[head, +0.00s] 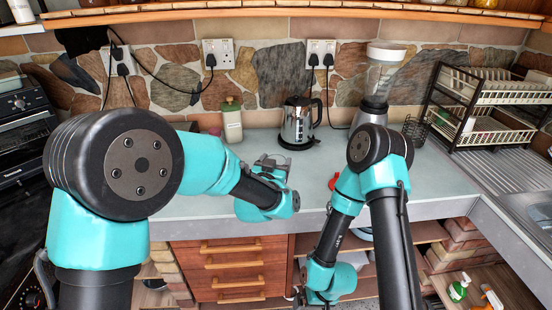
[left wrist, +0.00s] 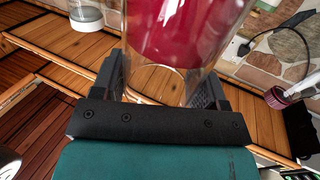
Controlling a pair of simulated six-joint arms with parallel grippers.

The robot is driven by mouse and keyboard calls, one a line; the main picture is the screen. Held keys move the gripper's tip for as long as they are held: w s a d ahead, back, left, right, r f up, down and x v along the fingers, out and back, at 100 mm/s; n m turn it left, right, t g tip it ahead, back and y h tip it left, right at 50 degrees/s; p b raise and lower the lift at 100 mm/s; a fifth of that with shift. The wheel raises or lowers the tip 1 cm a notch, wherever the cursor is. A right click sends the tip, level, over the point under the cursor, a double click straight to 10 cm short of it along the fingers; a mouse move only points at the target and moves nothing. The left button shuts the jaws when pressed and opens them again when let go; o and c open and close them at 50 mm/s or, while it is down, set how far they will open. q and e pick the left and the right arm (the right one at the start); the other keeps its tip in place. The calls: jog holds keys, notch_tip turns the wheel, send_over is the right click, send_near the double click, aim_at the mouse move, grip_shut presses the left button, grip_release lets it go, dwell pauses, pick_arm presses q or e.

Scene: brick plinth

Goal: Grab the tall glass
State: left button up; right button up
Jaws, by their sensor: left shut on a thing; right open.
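The tall glass (left wrist: 188,30) fills the top middle of the left wrist view. It is clear, with dark red contents and a clear lower part. My left gripper (head: 272,163) is shut on it, with one dark finger on each side of its lower part. In the head view this gripper is over the worktop, left of the kettle, and the glass is hard to make out there. My right gripper (head: 299,295) is low, in front of the cabinets below the worktop edge. It is open and empty, small and partly hidden by its arm.
The grey worktop (head: 205,207) holds a steel kettle (head: 297,125), a pale bottle (head: 232,122), a blender (head: 373,105) and a small red item (head: 333,182). A wooden shelf (head: 270,13) runs above.

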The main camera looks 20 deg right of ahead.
pick_arm(q)
jog(key=s+a, duration=0.2)
jog(key=s, duration=0.5)
jog(key=shift+s+r, duration=0.35)
jog(key=shift+r, duration=0.05)
jog(key=shift+a, duration=0.1)
